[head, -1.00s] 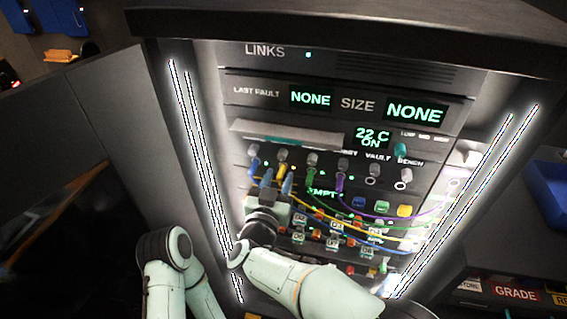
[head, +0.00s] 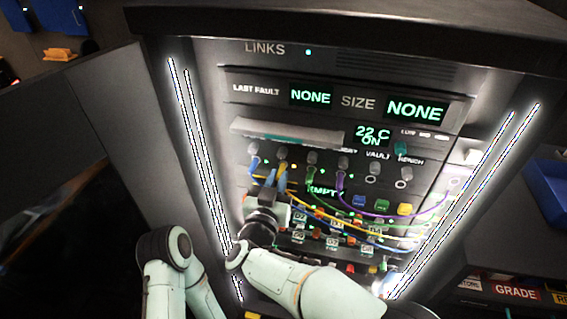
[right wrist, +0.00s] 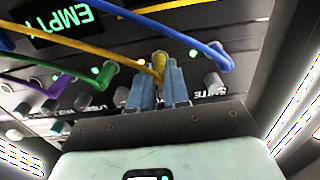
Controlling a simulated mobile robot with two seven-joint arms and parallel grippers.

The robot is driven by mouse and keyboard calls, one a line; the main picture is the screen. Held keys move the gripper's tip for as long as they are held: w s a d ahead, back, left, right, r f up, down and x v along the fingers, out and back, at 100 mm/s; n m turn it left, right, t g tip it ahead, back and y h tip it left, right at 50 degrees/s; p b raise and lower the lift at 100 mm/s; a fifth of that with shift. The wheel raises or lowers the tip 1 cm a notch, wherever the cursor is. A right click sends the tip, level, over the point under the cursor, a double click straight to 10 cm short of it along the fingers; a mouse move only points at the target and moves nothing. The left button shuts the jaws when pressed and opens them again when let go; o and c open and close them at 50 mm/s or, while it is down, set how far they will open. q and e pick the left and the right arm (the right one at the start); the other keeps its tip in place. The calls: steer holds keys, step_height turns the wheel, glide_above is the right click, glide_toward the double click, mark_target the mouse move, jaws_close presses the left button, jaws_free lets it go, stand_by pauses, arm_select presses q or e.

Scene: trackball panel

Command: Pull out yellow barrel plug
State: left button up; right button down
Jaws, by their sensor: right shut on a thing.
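The yellow barrel plug (right wrist: 159,64) is between the two blue fingers of my right gripper (right wrist: 159,88) in the right wrist view. The fingers are shut on it. Its yellow cable runs away to the upper left in that view. In the head view, my right gripper (head: 276,180) is at the upper row of sockets, second from the left, with the yellow plug largely hidden by the fingers. I cannot tell whether the plug's tip is seated in its socket. My left gripper is out of view.
A blue plug (right wrist: 218,58) with its cable is beside the gripper, and a green plug (right wrist: 102,77) is on the other side. A purple plug (right wrist: 59,85) is farther along. Several cables drape across the panel. A grey ledge (head: 287,133) juts out above the sockets.

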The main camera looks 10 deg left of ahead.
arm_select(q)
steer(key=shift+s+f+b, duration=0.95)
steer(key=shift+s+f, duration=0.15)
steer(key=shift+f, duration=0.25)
arm_select(e)
steer(key=s, duration=0.6)
steer(key=shift+s, duration=0.25)
steer(key=shift+a, duration=0.1)
